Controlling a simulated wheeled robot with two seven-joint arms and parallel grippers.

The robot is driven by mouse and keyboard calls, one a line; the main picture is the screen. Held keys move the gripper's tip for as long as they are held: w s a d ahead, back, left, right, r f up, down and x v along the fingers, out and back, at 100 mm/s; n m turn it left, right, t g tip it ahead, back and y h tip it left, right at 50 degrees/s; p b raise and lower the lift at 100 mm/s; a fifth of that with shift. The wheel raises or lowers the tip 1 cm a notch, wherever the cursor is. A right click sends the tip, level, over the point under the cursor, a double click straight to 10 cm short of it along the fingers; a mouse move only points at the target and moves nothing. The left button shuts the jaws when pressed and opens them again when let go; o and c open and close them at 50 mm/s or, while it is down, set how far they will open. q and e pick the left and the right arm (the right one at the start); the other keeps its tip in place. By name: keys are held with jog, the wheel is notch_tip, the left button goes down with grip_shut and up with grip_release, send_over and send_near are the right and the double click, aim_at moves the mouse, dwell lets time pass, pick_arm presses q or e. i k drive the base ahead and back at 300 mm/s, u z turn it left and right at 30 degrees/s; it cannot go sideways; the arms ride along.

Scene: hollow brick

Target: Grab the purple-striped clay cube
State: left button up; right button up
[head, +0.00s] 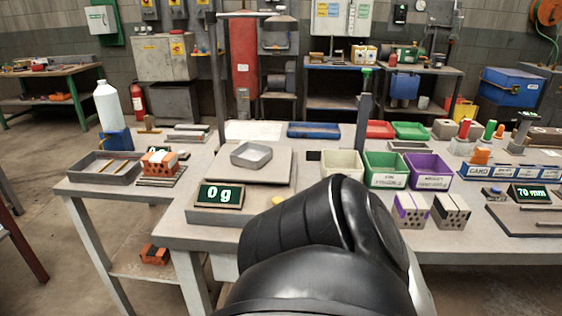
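The purple-striped clay cube (411,211) sits at the front edge of the workbench in the head view, right of centre. It is pale grey-beige with purple stripes on its upper part and dark holes in its front face. A similar cube with black stripes (452,212) stands close on its right. A large black link of my arm fills the lower middle of the view, just left of the purple-striped cube, and hides part of the bench. Neither gripper shows, so I cannot see whether either holds anything.
White (343,167), green (386,174) and purple (429,176) bins stand behind the cubes. A scale display reading 0 g (220,196) is left of my arm. A display reading 70 mm (529,193) is at right. An orange brick (160,164) sits on the left side table.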

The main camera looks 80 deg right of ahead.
aim_at(409, 211)
jog(key=k, duration=0.95)
jog(key=z, duration=0.55)
